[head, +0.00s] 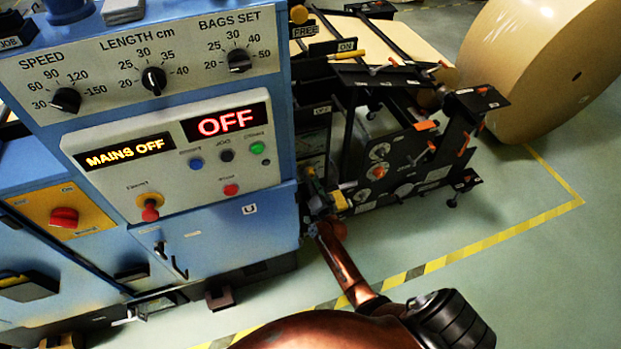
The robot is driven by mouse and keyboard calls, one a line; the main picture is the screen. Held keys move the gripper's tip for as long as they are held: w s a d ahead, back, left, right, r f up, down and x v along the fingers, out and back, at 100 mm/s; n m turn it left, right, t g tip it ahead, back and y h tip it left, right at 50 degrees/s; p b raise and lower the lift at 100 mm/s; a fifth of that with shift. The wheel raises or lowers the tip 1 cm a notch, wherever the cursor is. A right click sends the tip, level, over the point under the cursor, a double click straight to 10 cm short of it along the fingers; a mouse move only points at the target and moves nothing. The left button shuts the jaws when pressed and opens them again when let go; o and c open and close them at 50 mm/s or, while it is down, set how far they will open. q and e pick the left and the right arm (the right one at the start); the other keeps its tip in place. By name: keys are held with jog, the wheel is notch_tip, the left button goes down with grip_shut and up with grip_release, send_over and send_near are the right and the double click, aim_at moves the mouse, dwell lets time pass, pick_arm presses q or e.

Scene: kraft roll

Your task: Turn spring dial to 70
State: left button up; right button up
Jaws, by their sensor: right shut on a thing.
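My right arm comes up from the bottom of the head view. Its gripper (318,205) is small and dark, at the right edge of the blue cabinet, beside the black roll stand. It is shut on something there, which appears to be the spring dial. The dial's face and pointer are hidden or too small to read, so I cannot tell its setting. Round pale dials (379,151) show on the stand's black side plate, to the right of the gripper. My left gripper is not in view.
The blue control cabinet (225,225) has a panel with SPEED, LENGTH and BAGS SET knobs. Its displays read MAINS OFF (125,153) and OFF (222,123). A red switch (64,217) is at left. A large kraft roll (540,65) stands back right. Open floor lies right, with yellow-black tape.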

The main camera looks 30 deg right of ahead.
jog(key=o, duration=1.2)
jog(key=shift+c, duration=0.2)
jog(key=shift+s, duration=0.1)
jog(key=v, duration=1.2)
jog(key=shift+f, duration=0.1)
